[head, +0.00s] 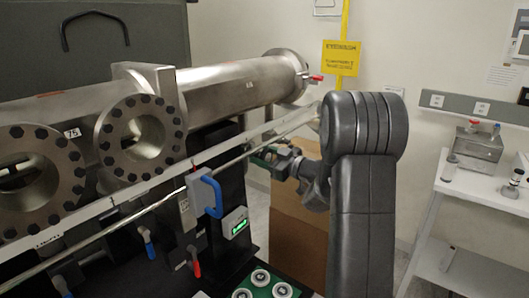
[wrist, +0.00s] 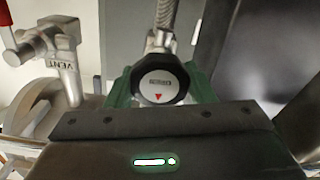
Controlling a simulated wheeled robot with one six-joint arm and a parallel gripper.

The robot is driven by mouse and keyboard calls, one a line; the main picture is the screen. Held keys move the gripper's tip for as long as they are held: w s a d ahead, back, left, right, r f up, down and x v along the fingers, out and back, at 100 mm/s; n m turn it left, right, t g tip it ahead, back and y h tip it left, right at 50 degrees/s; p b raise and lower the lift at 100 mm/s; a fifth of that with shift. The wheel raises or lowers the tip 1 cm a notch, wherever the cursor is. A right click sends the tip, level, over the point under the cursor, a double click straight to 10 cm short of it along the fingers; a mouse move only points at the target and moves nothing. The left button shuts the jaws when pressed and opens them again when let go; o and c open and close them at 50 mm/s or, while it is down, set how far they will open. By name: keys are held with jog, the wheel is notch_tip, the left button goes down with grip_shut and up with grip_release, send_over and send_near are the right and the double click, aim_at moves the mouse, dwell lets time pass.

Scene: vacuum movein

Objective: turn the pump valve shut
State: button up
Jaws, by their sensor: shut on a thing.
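The pump valve's round black knob (wrist: 160,82) shows in the middle of the wrist view. It has a pale label cap with a red triangle at its lower part, and a ribbed metal hose rises behind it. My gripper (wrist: 160,92) has its green fingers on both sides of the knob and is shut on it. In the head view my gripper (head: 276,160) is beside the metal rail, left of my grey arm. I cannot make out the knob in the head view.
A vent valve (wrist: 62,50) with a red handle stands at left in the wrist view, close to my gripper. In the head view, a steel tube (head: 235,82) with bolted flanges runs behind. A cardboard box (head: 298,225) stands below, and a white cart (head: 470,182) is at right.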

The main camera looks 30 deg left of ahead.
jog(key=shift+f+m, duration=0.1)
jog(key=shift+m, duration=0.5)
jog(key=o, duration=1)
jog(key=shift+c, duration=0.2)
jog(key=shift+d, duration=0.1)
jog(key=s+d+b, duration=0.1)
jog(key=d+b, duration=0.2)
jog(key=d, duration=1)
jog(key=shift+d, duration=0.35)
jog(key=shift+a, duration=0.15)
